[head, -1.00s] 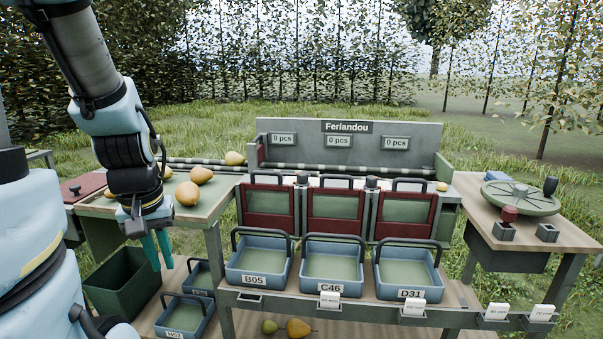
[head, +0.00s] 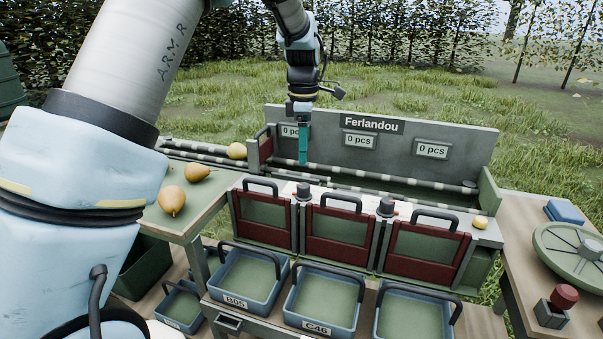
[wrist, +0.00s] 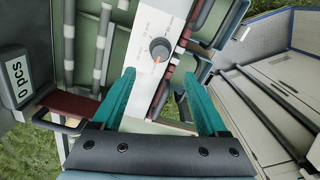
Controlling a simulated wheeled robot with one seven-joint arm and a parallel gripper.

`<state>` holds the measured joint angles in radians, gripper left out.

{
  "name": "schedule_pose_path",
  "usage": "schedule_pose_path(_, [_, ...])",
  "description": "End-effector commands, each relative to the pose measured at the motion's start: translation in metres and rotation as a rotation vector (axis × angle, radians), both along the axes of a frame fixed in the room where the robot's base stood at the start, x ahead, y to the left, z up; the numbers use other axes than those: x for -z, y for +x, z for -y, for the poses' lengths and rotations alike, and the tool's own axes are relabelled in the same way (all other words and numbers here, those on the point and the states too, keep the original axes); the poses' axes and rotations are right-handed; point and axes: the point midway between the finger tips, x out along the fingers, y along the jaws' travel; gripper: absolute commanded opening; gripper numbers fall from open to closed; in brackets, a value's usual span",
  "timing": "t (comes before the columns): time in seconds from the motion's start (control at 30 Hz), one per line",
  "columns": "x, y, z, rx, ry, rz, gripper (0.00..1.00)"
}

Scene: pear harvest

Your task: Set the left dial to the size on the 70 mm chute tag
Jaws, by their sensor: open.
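The left dial (head: 303,192) is a dark round knob on a pale strip behind the red-framed gates. A dial with an orange pointer line (wrist: 160,49) shows in the wrist view on a white plate with small scale marks, too small to read. My gripper (head: 303,162) is above the left dial, pointing down. In the wrist view my gripper (wrist: 159,76) has its teal fingers apart, with the dial beyond the gap between them and nothing held. A second dial (head: 386,207) stands to the right. The 70 mm chute tag is not in view now.
A grey back panel (head: 385,150) with "0 pcs" displays stands close behind my gripper. Red-framed gates with raised handles (head: 338,230) and blue crates (head: 323,318) are in front. Pears (head: 172,200) lie on the left table. A green wheel (head: 575,250) stands at the right.

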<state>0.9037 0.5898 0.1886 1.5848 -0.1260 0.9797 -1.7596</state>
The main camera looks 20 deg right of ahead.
Motion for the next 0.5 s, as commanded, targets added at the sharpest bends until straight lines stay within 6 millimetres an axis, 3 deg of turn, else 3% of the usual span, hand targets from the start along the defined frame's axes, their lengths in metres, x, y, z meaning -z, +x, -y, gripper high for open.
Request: schedule_pose_path(0.5, [0.083,0.000,-0.002,0.000,0.003,-0.003,0.76])
